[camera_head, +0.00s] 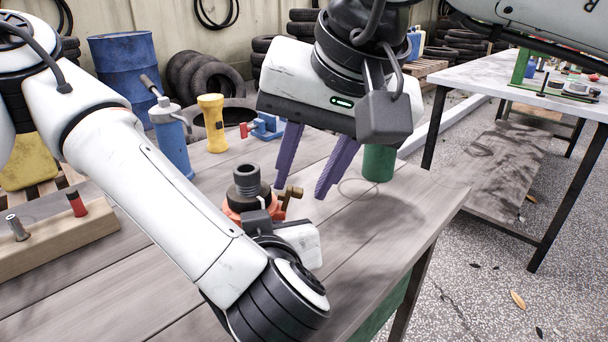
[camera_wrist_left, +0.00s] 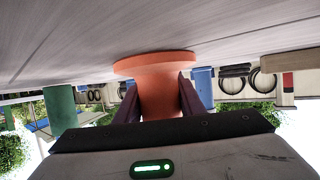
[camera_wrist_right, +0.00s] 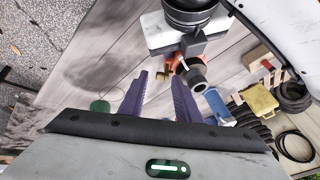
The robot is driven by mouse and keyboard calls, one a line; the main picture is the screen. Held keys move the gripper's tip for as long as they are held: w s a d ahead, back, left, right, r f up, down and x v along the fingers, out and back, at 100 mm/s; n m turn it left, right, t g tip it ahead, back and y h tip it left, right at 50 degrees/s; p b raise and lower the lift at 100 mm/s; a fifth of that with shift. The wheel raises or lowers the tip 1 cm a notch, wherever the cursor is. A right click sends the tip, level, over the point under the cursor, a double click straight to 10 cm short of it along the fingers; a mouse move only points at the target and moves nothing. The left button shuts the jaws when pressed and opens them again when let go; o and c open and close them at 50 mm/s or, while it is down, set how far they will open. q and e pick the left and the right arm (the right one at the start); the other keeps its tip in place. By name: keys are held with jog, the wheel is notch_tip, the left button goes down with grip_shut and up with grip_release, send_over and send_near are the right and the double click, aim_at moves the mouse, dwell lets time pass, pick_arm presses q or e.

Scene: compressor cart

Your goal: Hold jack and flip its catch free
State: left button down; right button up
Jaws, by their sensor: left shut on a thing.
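The jack has an orange body and a dark ribbed screw top (camera_head: 247,180). It stands upright on the wooden table. A brass-coloured catch (camera_head: 291,192) sticks out on its right side. My left gripper (camera_wrist_left: 158,88) is shut on the orange body (camera_wrist_left: 160,84), with one purple finger on each side; in the head view my own arm and hand hide much of the grip. My right gripper (camera_head: 301,190) is open and empty, its fingers pointing down close to the catch. In the right wrist view the dark top (camera_wrist_right: 196,76) lies just right of the fingertips.
A green cylinder (camera_head: 379,162) stands right of my right gripper. Behind the jack are a blue bottle jack (camera_head: 171,142), a yellow piece (camera_head: 212,122) and a blue vise (camera_head: 266,126). A wooden block (camera_head: 62,242) lies at left. The table's front right is clear.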

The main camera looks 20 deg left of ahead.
jog(key=shift+w+a+f, duration=0.15)
jog(key=shift+f, duration=0.25)
jog(key=shift+c, duration=0.3)
grip_shut()
